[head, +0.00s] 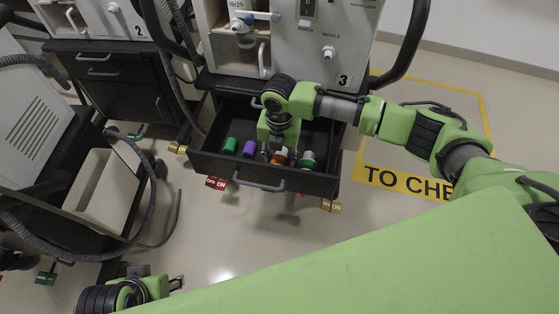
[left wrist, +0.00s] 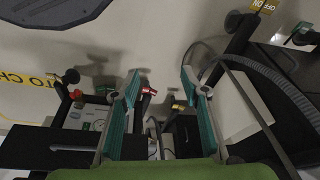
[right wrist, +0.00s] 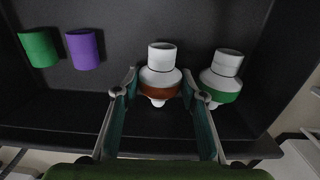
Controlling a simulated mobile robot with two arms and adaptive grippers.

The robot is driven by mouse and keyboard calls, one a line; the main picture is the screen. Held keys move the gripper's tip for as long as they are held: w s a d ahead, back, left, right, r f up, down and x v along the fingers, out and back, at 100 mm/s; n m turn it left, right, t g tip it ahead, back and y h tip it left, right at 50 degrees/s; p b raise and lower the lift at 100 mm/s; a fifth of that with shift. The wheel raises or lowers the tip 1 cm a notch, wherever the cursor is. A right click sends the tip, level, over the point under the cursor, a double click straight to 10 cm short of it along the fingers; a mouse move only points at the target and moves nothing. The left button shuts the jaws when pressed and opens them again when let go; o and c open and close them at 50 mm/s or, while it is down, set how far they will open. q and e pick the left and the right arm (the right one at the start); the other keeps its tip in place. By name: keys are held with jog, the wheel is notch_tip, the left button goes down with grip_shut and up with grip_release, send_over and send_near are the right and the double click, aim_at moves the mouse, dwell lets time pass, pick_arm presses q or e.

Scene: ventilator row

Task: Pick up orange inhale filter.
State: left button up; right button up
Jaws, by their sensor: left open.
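The orange inhale filter (head: 279,159), white with an orange band, is in the open drawer below ventilator 3, partly hidden by my right gripper (head: 270,148) in the head view. In the right wrist view the filter (right wrist: 160,77) stands between the fingertips of my right gripper (right wrist: 160,80). The fingers are apart on either side of it, with narrow gaps showing. My left gripper (left wrist: 160,78) is open and empty, low at the left in the head view (head: 176,283), away from the drawer.
A green-banded white filter (right wrist: 222,75) stands just right of the orange one. A purple cylinder (right wrist: 83,49) and a green cylinder (right wrist: 39,47) are at the drawer's left. The drawer's front wall (head: 225,176) and handle (head: 259,184) are close to my right gripper.

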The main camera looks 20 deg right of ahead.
aim_at(279, 156)
jog(key=shift+r, duration=0.15)
jog(key=shift+c, duration=0.4)
jog(key=shift+r, duration=0.25)
notch_tip(279, 156, up, 7)
jog(key=shift+r+p, duration=0.15)
jog(key=shift+p, duration=1)
pick_arm(q)
jog(key=s+x, duration=0.1)
jog(key=x, duration=0.8)
jog(key=shift+s+f, duration=0.3)
jog(key=shift+f, duration=0.1)
pick_arm(e)
jog(key=shift+r, duration=1.05)
